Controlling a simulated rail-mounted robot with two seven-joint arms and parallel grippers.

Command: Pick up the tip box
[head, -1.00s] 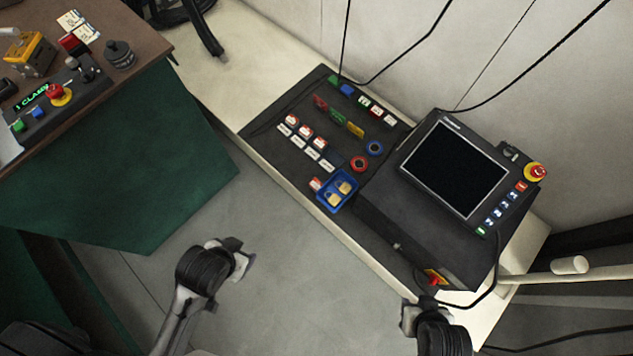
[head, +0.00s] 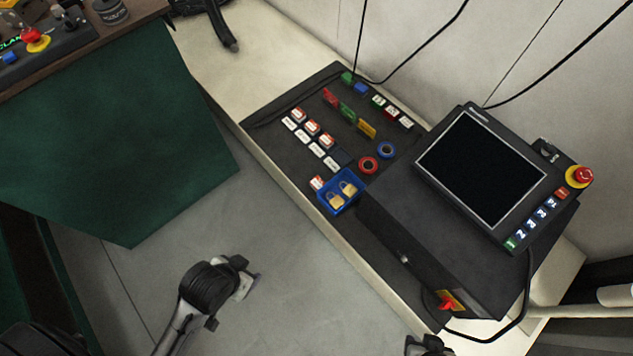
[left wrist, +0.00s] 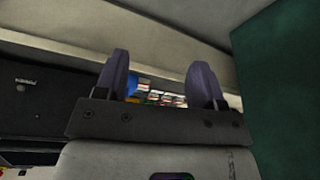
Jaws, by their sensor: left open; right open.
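Several small white and red boxes lie in rows on the black mat (head: 262,122). One white and red box (head: 317,183) sits beside the blue bin; I cannot tell which one is the tip box. My left gripper (head: 250,279) is open and empty, out over the floor in front of the bench edge, apart from the boxes. In the left wrist view its two fingers (left wrist: 160,82) stand apart, with the blue bin (left wrist: 131,86) and small boxes (left wrist: 165,98) far beyond them. My right gripper (head: 428,347) is at the bottom edge, mostly cut off.
The blue bin (head: 326,207) holds brass padlocks. Red and blue rings (head: 368,165) lie near it. A black console with a screen (head: 481,167) and a red stop button (head: 584,174) stands to the right. A green-sided table (head: 110,150) is at the left. Cables hang at the back.

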